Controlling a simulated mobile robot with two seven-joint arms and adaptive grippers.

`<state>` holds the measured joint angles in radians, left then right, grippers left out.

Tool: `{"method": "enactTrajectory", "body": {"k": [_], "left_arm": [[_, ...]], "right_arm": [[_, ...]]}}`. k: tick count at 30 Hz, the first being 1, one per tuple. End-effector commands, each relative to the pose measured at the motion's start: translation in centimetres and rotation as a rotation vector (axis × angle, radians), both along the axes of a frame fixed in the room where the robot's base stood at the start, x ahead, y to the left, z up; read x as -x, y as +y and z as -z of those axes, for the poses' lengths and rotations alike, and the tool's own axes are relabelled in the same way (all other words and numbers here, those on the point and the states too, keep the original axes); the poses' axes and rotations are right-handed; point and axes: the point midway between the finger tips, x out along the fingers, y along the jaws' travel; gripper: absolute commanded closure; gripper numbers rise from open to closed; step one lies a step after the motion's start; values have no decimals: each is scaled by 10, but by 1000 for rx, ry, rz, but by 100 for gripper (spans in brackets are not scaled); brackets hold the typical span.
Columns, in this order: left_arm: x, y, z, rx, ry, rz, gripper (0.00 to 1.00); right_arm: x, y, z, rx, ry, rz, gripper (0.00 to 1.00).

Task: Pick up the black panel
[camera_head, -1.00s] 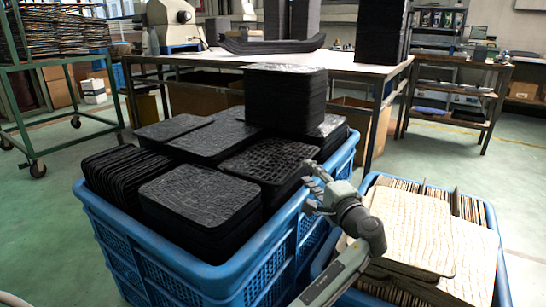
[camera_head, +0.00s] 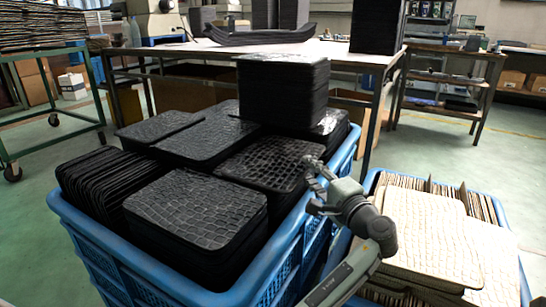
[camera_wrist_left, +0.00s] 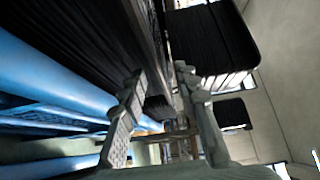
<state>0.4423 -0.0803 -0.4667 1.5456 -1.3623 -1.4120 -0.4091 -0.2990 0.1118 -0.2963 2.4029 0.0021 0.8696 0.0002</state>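Black textured panels are stacked in several piles in a blue crate (camera_head: 290,250). One pile, with a black panel (camera_head: 270,163) on top, lies at the crate's right side. Another pile's top panel (camera_head: 195,208) is at the front. A taller black stack (camera_head: 282,92) rises at the back. My left gripper (camera_head: 314,172) is over the crate's right rim, beside the right pile's edge; contact cannot be told. In the left wrist view, its fingers (camera_wrist_left: 160,80) stand apart, with dark panel edges beyond them and nothing clearly held. My right gripper is not in view.
A second blue crate (camera_head: 515,265) with beige panels (camera_head: 425,232) stands at the right. A worktable (camera_head: 345,66) with more black stacks is behind. A green rack (camera_head: 95,85) stands at the left. Open floor (camera_head: 450,145) lies at the right.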

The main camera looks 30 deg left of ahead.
Motion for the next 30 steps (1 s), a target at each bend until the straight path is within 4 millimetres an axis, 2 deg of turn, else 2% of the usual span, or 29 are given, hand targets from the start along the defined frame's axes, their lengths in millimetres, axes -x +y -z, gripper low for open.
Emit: {"method": "enactTrajectory", "body": {"k": [11, 19, 30], "left_arm": [[1, -2, 0, 0, 0, 0, 69], [1, -2, 0, 0, 0, 0, 100], [1, -2, -1, 0, -1, 0, 100]], "right_arm": [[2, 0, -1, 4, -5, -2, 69], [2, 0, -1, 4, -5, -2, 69], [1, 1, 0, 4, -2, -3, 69]]}}
